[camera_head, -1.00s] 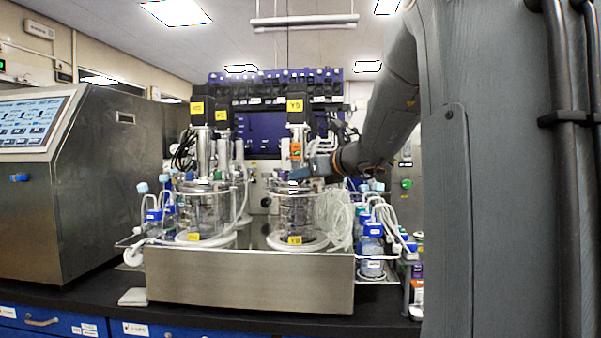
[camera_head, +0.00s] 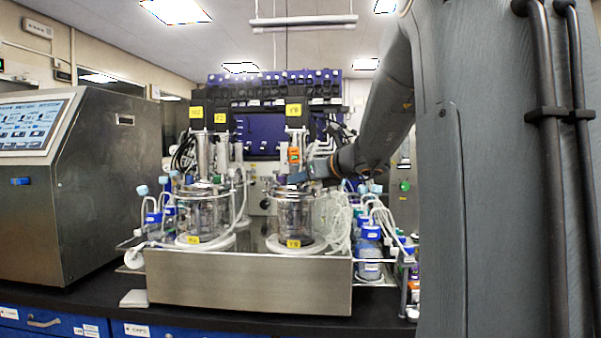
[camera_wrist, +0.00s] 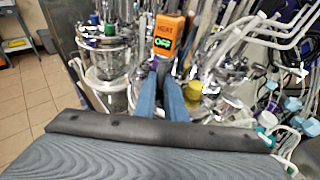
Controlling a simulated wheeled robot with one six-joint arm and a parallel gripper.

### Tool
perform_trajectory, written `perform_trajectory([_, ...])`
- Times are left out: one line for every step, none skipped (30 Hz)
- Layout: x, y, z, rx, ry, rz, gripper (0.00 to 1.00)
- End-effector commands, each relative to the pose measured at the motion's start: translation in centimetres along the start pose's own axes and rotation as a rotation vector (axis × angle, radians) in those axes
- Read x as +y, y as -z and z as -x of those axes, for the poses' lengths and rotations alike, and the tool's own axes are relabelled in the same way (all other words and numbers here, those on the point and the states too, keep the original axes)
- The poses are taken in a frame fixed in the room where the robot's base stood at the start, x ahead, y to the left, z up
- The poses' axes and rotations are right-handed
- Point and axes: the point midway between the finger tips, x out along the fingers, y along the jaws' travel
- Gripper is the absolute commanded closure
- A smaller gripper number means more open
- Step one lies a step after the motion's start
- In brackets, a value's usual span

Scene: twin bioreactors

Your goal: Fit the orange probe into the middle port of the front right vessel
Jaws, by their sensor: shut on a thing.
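The orange probe (camera_head: 294,155) shows as an orange block above the front right vessel (camera_head: 295,218). In the wrist view the orange probe (camera_wrist: 168,35) has a dark display and sits at my fingertips. My gripper (camera_head: 312,169) reaches in from the right, just above the vessel's lid. In the wrist view my gripper (camera_wrist: 163,75) has its two blue fingers close together at their tips, shut on the probe. The probe's lower part and the middle port are hidden among the lid fittings, so I cannot tell whether the tip is in the port.
The front left vessel (camera_head: 203,215) stands beside it on the steel base unit (camera_head: 250,283). Clear tubing (camera_head: 340,215) and blue-capped bottles (camera_head: 369,240) crowd the right side. A steel console with a screen (camera_head: 35,125) stands at the left. The motor column (camera_head: 295,125) rises close behind the probe.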

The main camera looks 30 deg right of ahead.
Motion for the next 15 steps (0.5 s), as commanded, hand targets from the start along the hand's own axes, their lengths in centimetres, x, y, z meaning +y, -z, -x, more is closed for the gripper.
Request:
perform_trajectory([0.1, 2.2, -0.4, 0.039, -0.004, -0.011, 1.00])
perform_trajectory([0.1, 2.1, -0.3, 0.038, -0.004, -0.011, 1.00])
perform_trajectory([0.1, 1.9, -0.2, 0.038, -0.004, -0.011, 1.00])
perform_trajectory([0.2, 1.7, -0.1, 0.037, -0.004, -0.011, 1.00])
perform_trajectory([0.2, 1.6, 0.0, 0.037, -0.005, -0.011, 1.00])
perform_trajectory([0.2, 1.3, 0.2, 0.036, -0.005, -0.011, 1.00])
perform_trajectory([0.2, 1.2, 0.3, 0.036, -0.005, -0.011, 1.00])
perform_trajectory([0.2, 1.0, 0.5, 0.035, -0.005, -0.011, 1.00])
perform_trajectory([0.3, 0.8, 0.7, 0.034, -0.005, -0.011, 1.00])
perform_trajectory([0.3, 0.6, 0.8, 0.033, -0.005, -0.011, 1.00])
perform_trajectory([0.3, 0.4, 1.0, 0.032, -0.005, -0.011, 1.00])
perform_trajectory([0.3, 0.1, 1.2, 0.031, -0.005, -0.010, 1.00])
perform_trajectory([0.3, 0.0, 1.4, 0.030, -0.005, -0.010, 1.00])
perform_trajectory([0.3, -0.2, 1.6, 0.029, -0.005, -0.010, 1.00])
perform_trajectory([0.3, -0.4, 1.8, 0.027, -0.005, -0.010, 1.00])
